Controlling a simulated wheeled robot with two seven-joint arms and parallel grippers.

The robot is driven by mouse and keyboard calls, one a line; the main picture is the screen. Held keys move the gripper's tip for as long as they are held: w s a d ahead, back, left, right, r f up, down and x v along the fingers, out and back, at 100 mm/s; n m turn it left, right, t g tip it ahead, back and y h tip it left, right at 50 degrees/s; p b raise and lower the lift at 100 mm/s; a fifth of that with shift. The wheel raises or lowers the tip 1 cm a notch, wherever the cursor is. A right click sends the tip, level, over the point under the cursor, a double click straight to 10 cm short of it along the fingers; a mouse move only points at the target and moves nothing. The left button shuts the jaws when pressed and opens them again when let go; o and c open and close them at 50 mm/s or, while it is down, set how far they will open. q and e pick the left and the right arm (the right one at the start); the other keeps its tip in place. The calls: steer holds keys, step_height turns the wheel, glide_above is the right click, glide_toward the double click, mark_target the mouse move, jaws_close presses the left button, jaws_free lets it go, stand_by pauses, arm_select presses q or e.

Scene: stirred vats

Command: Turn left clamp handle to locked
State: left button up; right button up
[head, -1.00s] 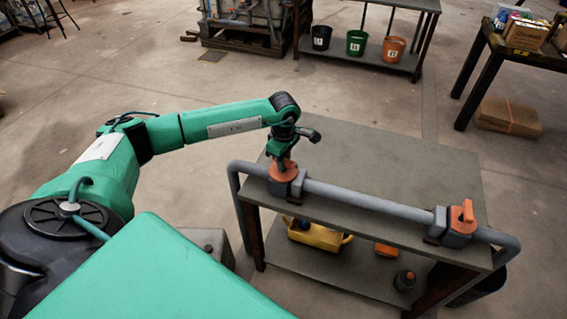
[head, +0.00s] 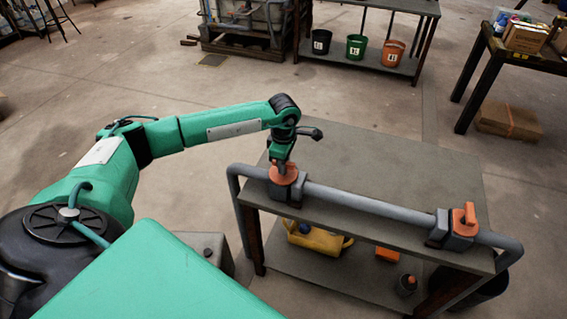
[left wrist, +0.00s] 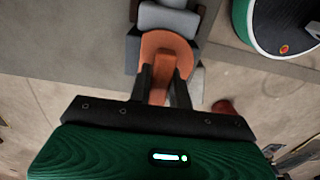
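The left clamp handle (head: 289,179) is orange and sits on a grey clamp block at the left end of the grey pipe (head: 365,203). My left gripper (head: 282,165) points down at it from above. In the left wrist view, the two dark fingers (left wrist: 163,92) lie on either side of the handle's raised orange bar (left wrist: 163,66) and appear shut on it. The fingers hide part of the handle. The right clamp (head: 459,222) has a similar orange handle that stands up at the pipe's right end. My right gripper is not in view.
The pipe runs along the near edge of a grey bench (head: 400,165). A yellow container (head: 318,240), an orange box (head: 387,254) and a dark, orange-topped item (head: 406,284) are on the lower shelf. Several labelled buckets stand on a shelf at the back. The bench top is clear.

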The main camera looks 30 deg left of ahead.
arm_select(q)
steer(key=o, duration=0.4)
steer(key=shift+r, duration=0.1)
steer(key=shift+r, duration=0.3)
step_height(320, 180, up, 13)
steer(key=b, duration=0.1)
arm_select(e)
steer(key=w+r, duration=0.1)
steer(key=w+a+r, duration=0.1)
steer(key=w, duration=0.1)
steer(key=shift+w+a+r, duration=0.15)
